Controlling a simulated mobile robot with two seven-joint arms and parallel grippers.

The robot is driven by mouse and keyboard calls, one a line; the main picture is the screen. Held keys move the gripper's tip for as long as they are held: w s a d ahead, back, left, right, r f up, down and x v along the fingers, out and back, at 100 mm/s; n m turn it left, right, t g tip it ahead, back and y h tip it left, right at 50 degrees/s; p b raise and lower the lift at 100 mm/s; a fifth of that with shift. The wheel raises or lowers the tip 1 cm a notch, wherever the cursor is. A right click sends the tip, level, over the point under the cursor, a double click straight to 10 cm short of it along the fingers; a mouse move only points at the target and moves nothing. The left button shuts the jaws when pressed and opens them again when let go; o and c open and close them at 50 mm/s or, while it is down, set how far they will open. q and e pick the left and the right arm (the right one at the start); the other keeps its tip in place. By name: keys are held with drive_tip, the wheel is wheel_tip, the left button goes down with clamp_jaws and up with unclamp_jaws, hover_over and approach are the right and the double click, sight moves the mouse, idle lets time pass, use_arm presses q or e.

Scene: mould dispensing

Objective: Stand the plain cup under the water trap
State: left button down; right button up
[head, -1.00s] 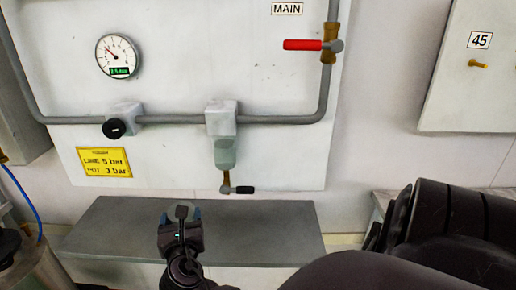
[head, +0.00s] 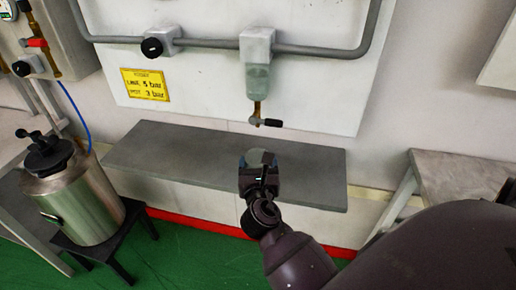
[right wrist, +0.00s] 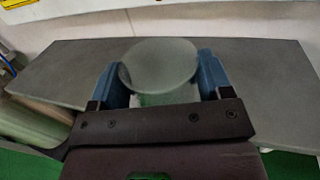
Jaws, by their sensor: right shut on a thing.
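The plain cup (head: 261,158) is a pale, see-through round cup in my right gripper (head: 258,170). In the right wrist view the cup (right wrist: 160,68) sits between the two blue fingers, which press on its sides. It looks upright, its round top facing the camera. The water trap (head: 257,78) is a greenish clear bowl under a grey block on the wall panel. A brass drain with a black lever (head: 269,122) hangs from it. In the head view the cup shows below the drain, over the bench; its height above the bench is unclear. My left gripper is out of view.
A long grey bench (head: 185,160) runs below the panel, its top otherwise bare. A steel pot (head: 85,205) with a black lid stands on a dark stand at left. Another grey table (head: 450,175) is at right. A yellow sign (head: 145,84) hangs on the panel.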

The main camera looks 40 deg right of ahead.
drive_tip(key=w+d+f, duration=0.1)
drive_tip(key=w+d, duration=0.1)
drive_tip(key=w, duration=0.1)
drive_tip(key=w+d+f+b, duration=0.1)
drive_tip(key=w+d, duration=0.1)
drive_tip(key=w, duration=0.1)
drive_tip(key=w+d+f+b, duration=0.1)
drive_tip(key=w+d, duration=0.1)
drive_tip(key=w, duration=0.1)
drive_tip(key=shift+d+f, duration=0.1)
drive_tip(key=shift+f+b, duration=0.35)
drive_tip(key=shift+r, duration=0.15)
drive_tip(key=o, duration=0.9)
